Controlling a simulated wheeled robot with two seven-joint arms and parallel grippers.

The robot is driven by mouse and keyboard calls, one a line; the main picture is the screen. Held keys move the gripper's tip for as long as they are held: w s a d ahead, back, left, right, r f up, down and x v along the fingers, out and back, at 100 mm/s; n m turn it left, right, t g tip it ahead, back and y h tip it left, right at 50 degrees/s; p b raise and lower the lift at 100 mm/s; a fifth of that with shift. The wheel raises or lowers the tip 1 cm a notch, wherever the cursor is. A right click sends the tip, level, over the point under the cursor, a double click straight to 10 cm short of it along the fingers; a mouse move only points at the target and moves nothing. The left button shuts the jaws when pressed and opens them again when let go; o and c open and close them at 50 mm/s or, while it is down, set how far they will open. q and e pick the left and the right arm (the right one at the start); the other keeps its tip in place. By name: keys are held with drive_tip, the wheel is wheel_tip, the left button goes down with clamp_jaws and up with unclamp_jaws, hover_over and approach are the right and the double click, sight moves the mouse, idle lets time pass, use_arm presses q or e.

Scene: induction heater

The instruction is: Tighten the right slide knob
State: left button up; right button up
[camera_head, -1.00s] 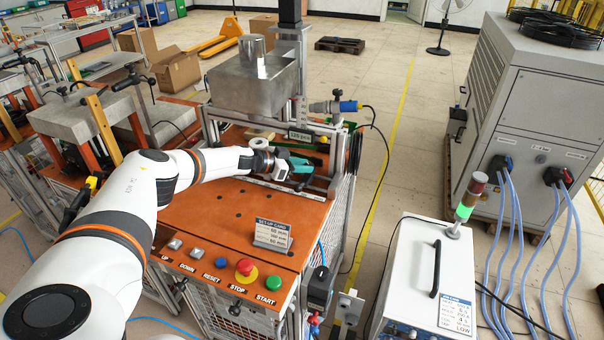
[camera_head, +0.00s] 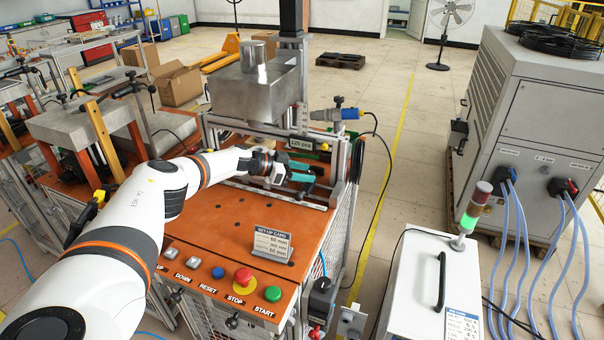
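My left gripper (camera_head: 300,173) has teal fingers and is over the rear right part of the orange-topped machine table (camera_head: 215,217), close to the slide rail (camera_head: 283,193). The fingers are small and seen from behind, so their opening is unclear, and I see nothing clearly held. I cannot make out the right slide knob for certain; it may be hidden by the gripper or too small. My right gripper is out of view.
A metal block (camera_head: 252,92) stands above the rear of the table. The set-up card (camera_head: 272,243) and the front buttons, with a red stop button (camera_head: 243,276), are nearer me. A white power unit (camera_head: 435,275) stands at right. A blue connector (camera_head: 349,114) is at the rear right.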

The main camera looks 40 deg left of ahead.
use_arm(q)
drive_tip(key=shift+f, duration=0.1)
drive_tip(key=v, duration=1.2)
